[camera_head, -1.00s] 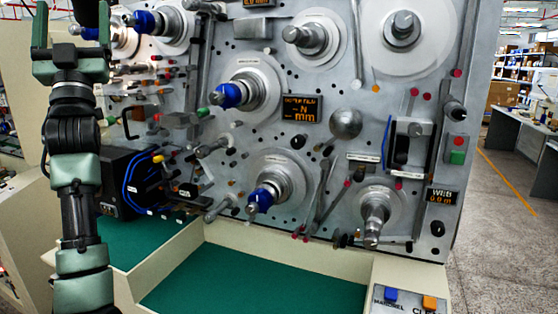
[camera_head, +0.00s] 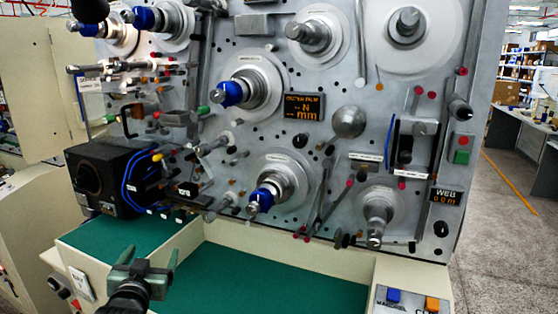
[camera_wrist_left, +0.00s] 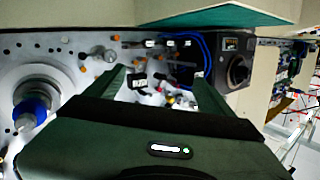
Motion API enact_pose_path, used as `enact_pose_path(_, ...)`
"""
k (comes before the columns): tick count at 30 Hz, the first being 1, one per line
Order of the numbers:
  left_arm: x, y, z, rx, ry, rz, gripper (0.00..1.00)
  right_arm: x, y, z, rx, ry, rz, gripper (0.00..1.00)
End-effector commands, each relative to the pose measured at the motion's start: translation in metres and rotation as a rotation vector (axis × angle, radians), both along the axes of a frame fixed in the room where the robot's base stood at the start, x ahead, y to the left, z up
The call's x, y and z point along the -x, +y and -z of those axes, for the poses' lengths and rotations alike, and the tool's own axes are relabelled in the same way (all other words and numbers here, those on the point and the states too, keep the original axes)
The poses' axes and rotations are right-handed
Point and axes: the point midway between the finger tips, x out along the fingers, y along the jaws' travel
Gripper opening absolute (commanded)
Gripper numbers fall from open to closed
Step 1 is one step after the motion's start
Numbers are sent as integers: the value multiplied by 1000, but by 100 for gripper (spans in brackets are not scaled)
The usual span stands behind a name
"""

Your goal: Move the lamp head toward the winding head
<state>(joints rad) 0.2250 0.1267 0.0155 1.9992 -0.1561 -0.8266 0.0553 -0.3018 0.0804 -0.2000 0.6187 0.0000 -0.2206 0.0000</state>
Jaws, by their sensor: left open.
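A dark lamp-like head (camera_head: 90,10) hangs at the top left of the head view, cut off by the upper edge. Its support is out of sight. The upright grey winding panel (camera_head: 340,135) carries several spindles, among them the blue-tipped middle spindle (camera_head: 232,93) and lower spindle (camera_head: 264,197). I cannot tell which part is the winding head. My left gripper (camera_head: 148,262) is low at the left, in front of the green tray surface, open and empty, well below the dark head. Its spread fingers (camera_wrist_left: 160,82) also show in the left wrist view. My right gripper is not in view.
A black box (camera_head: 97,178) with a round opening and blue cables stands left of the panel. A green-lined tray (camera_head: 250,280) lies below the panel, with a cream rim. Rods and rollers jut from the panel. A button box (camera_head: 410,300) stands at the lower right.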

Motion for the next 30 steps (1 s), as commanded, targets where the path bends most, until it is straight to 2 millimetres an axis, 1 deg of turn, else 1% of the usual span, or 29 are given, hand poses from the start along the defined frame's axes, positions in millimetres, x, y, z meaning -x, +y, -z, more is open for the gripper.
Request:
enact_pose_path(1, 22, -8, 36, 10, 93, 12, 83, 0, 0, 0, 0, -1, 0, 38)
enact_pose_path(2, 36, -13, 55, 17, 146, 17, 83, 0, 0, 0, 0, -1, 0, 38)
enact_pose_path(3, 54, -19, 79, 25, 217, 24, 83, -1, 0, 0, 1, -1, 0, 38)
enact_pose_path(5, 85, -28, 112, 38, 323, 39, 83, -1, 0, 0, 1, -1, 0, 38)
enact_pose_path(6, 107, -35, 133, 47, 395, 48, 83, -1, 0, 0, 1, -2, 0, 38)
enact_pose_path(8, 141, -44, 160, 58, 499, 61, 83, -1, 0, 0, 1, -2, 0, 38)
enact_pose_path(9, 163, -49, 176, 65, 565, 71, 83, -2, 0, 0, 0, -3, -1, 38)
enact_pose_path(10, 179, -53, 185, 71, 608, 77, 83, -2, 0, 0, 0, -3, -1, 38)
enact_pose_path(12, 211, -60, 203, 81, 698, 89, 83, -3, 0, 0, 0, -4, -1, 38)
enact_pose_path(13, 223, -63, 209, 85, 731, 96, 83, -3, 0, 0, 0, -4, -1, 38)
enact_pose_path(15, 250, -69, 220, 94, 802, 107, 83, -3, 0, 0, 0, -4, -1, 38)
enact_pose_path(18, 285, -76, 232, 104, 891, 120, 83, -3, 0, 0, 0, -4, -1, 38)
enact_pose_path(22, 324, -84, 242, 116, 991, 138, 83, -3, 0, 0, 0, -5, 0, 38)
enact_pose_path(27, 373, -93, 248, 130, 1112, 161, 83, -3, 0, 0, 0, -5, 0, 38)
enact_pose_path(28, 373, -93, 254, 131, 1120, 162, 83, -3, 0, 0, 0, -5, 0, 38)
enact_pose_path(30, 367, -93, 272, 129, 1125, 160, 83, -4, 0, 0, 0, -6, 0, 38)
